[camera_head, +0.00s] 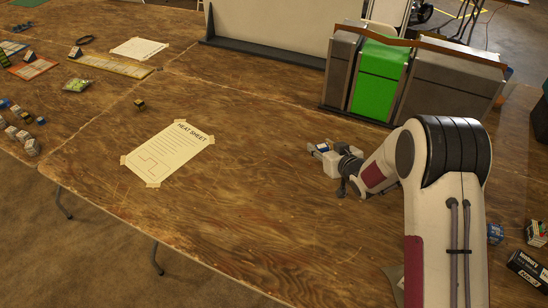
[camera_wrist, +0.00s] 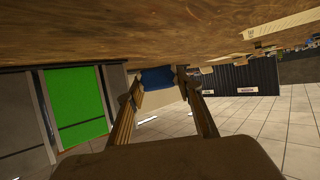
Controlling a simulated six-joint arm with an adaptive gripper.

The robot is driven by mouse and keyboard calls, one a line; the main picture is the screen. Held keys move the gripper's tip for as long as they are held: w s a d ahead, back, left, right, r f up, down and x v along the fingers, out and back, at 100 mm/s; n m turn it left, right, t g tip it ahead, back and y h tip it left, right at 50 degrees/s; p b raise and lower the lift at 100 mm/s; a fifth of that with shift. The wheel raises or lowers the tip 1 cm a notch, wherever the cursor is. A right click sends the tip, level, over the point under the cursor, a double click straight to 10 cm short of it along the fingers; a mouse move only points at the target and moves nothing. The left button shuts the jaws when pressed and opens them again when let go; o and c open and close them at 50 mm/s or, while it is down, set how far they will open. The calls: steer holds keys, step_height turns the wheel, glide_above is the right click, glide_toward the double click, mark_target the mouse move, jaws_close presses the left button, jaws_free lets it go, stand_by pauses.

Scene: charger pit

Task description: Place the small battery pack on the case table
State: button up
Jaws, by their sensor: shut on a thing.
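My gripper (camera_head: 318,150) is shut on a small blue battery pack (camera_head: 323,148). It holds the pack low over the wooden table (camera_head: 255,220), in front of the grey and green case. I cannot tell whether the pack touches the wood. In the wrist view the pack (camera_wrist: 157,79) shows blue between the two fingertips of my gripper (camera_wrist: 160,86), and the table surface (camera_wrist: 130,30) fills the top of the picture. The fingers hide the pack's sides. Which surface is the case table is not labelled.
The grey and green case (camera_head: 380,75) stands behind my gripper. Several small blocks (camera_head: 22,130) sit far left. A blue block (camera_head: 495,233) and dark box (camera_head: 527,268) lie right. The front middle is clear.

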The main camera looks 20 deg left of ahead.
steer(key=shift+f, duration=0.1)
glide_above(318, 174)
steer(key=shift+a+f, duration=0.15)
steer(key=shift+f, duration=2.85)
steer(key=shift+f, duration=0.15)
steer(key=shift+f, duration=1.75)
steer(key=shift+f, duration=0.1)
steer(key=o, duration=1.2)
steer(key=shift+c, duration=0.2)
